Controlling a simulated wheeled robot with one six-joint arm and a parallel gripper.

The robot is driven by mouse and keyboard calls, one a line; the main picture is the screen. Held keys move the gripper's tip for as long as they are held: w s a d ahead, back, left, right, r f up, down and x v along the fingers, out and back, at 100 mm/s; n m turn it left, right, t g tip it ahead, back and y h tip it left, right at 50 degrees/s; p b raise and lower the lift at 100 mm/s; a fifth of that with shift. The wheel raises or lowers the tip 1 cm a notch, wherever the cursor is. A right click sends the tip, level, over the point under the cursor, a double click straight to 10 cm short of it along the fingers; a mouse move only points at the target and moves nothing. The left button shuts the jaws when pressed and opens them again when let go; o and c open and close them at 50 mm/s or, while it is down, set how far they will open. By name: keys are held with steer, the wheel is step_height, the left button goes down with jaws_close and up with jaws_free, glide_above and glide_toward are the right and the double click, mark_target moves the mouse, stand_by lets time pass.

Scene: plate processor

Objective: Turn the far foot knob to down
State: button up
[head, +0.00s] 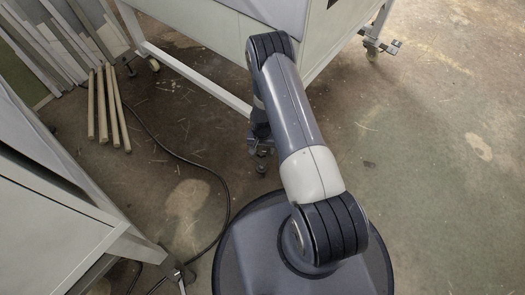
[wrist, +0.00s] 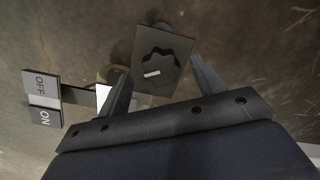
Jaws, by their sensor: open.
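In the wrist view, a dark lobed foot knob (wrist: 168,55) with a short white mark sits on a dark square plate. My gripper (wrist: 162,66) is open, with one finger to the left of the knob and one to the right. The knob shows between the fingertips; I cannot tell whether either finger touches it. In the head view, my arm reaches to the machine's near lower corner. The dark foot hardware (head: 262,150) there is partly hidden by the arm, and I cannot clearly separate my gripper from it.
A pedal (wrist: 42,97) marked OFF and ON is left of the knob in the wrist view. In the head view, the pale machine (head: 200,35) stands ahead, another cabinet (head: 45,215) at left. Wooden sticks (head: 110,108) and a cable (head: 190,162) lie left. Floor at right is clear.

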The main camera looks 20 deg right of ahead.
steer(key=shift+f, duration=0.6)
steer(key=c, duration=1)
steer(key=shift+o, duration=0.2)
steer(key=shift+m+b, duration=0.3)
steer(key=shift+b, duration=0.05)
steer(key=m+b, duration=0.2)
steer(key=m, duration=0.2)
steer(key=shift+f+m+b, duration=0.1)
steer(key=shift+m+b, duration=0.2)
steer(key=m+b, duration=0.2)
steer(key=m, duration=0.3)
steer(key=shift+m, duration=0.3)
